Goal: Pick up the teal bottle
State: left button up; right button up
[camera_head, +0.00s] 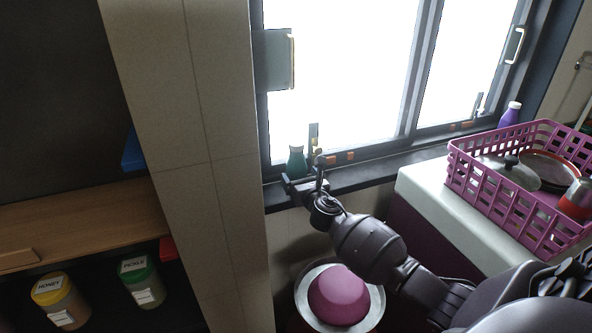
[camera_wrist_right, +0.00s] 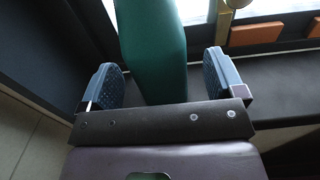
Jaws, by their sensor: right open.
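The teal bottle (camera_head: 297,161) stands on the dark window sill at the left end of the window in the head view. My right gripper (camera_head: 305,184) is at the sill, right at the bottle, and hides its lower part. In the right wrist view, the teal bottle (camera_wrist_right: 152,50) stands between the two blue-padded fingers of my open right gripper (camera_wrist_right: 158,80). A gap shows on each side of the bottle, wider on the right, so the fingers do not appear to touch it. My left gripper is in neither view.
The dark sill (camera_head: 375,174) runs right to a purple bottle (camera_head: 510,114). A pink basket (camera_head: 495,185) with lids stands on a white counter (camera_head: 425,198). Orange blocks (camera_wrist_right: 256,34) are right of the bottle. A wall pillar (camera_head: 215,130) is left; a pink bowl (camera_head: 338,295) is below.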

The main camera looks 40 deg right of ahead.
aim_at(296, 172)
jog(key=shift+w+d+f, duration=0.1)
jog(key=shift+w+f, duration=0.05)
jog(key=shift+w, duration=0.45)
jog(key=shift+w+d+f, duration=0.1)
jog(key=shift+w+f, duration=0.05)
jog(key=shift+w, duration=0.4)
jog(key=shift+w+d+r, duration=0.1)
jog(key=shift+w+r, duration=0.05)
jog(key=shift+w, duration=0.2)
jog(key=c, duration=1)
